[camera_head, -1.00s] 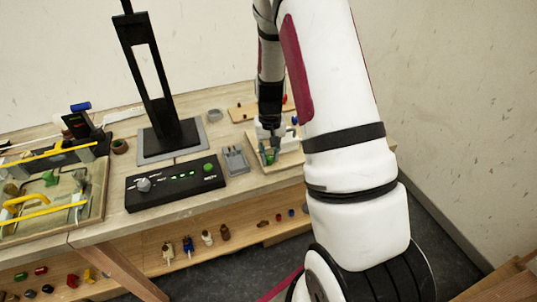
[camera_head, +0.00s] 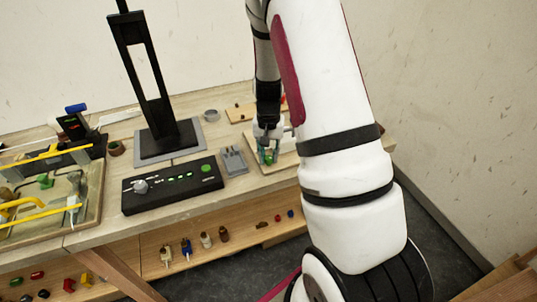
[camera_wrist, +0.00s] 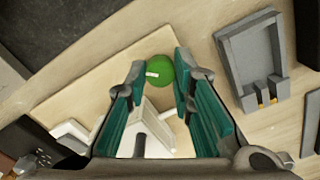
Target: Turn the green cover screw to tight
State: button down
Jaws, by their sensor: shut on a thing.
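The green cover screw (camera_wrist: 159,70) is a round green knob with a small pale mark on its top. In the wrist view it sits between the tips of my gripper (camera_wrist: 160,76), and the fingers are shut on it. In the head view my gripper (camera_head: 268,148) points down at the small wooden board at the table's right side, and a bit of green (camera_head: 269,158) shows between its fingers. A white block (camera_wrist: 150,130) on the board lies below the fingers in the wrist view. The screw's shaft and seat are hidden.
A grey holder (camera_head: 233,160) stands just left of the board. Further left is a black control box (camera_head: 172,185) with a knob and green lights, and a black stand (camera_head: 168,140) behind it. My arm covers the table's right part. Small parts lie on the lower shelf.

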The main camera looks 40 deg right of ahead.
aim_at(268, 157)
jog(key=c, duration=1.4)
grip_release()
jog(key=shift+o, duration=0.2)
notch_tip(268, 157, up, 12)
